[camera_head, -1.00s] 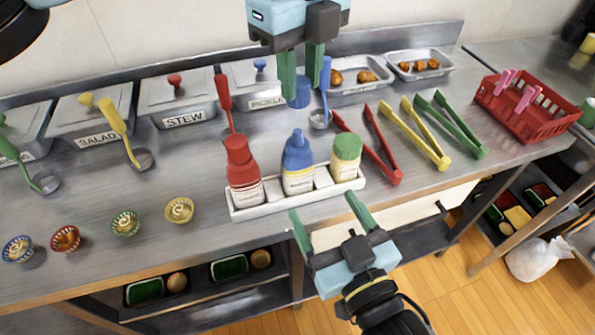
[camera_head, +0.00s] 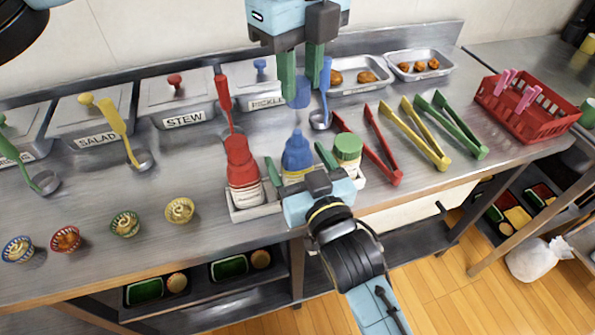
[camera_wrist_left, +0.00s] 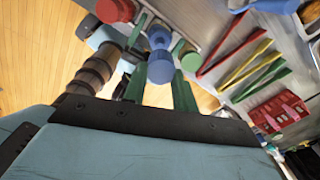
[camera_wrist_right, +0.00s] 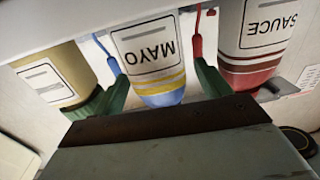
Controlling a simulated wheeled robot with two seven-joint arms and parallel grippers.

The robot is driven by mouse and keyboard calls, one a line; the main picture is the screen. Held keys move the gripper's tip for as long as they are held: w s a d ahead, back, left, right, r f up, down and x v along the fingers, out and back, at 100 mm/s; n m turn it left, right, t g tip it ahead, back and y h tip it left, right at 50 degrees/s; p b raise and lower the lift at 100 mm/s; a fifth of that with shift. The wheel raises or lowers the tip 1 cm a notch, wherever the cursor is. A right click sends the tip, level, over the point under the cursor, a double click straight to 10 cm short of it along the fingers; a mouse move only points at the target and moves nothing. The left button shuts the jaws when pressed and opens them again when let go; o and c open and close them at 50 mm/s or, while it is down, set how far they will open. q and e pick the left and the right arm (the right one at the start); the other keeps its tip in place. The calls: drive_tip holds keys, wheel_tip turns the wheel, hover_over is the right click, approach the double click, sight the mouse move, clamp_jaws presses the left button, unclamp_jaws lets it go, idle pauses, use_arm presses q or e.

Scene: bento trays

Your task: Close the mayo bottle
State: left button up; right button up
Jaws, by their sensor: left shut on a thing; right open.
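The mayo bottle (camera_head: 297,152), with a blue top, stands upright in the middle of the white rack (camera_head: 254,212). Its MAYO label shows upside down in the right wrist view (camera_wrist_right: 150,50). My left gripper (camera_head: 301,90) is shut on a blue cap (camera_head: 299,100), held behind and above the bottle. The cap also shows between the green fingers in the left wrist view (camera_wrist_left: 160,68), with the bottle's blue top (camera_wrist_left: 158,38) beyond it. My right gripper (camera_head: 300,164) is open at the rack's front, its fingers on either side of the mayo bottle; contact is unclear.
A red sauce bottle (camera_head: 242,165) and a green-topped bottle (camera_head: 347,150) flank the mayo closely. A blue ladle (camera_head: 325,82) stands beside the left gripper. Red tongs (camera_head: 381,145) lie to the right. Small cups, including a yellow one (camera_head: 180,210), sit on the left counter.

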drive_tip(key=shift+w, duration=0.1)
drive_tip(key=c, duration=1.5)
use_arm(q)
hover_over(299, 133)
drive_tip(key=shift+f, duration=2.5)
drive_tip(key=shift+f, duration=0.1)
drive_tip(key=shift+d+f, duration=0.1)
drive_tip(key=shift+f, duration=0.7)
drive_tip(key=shift+f, duration=0.55)
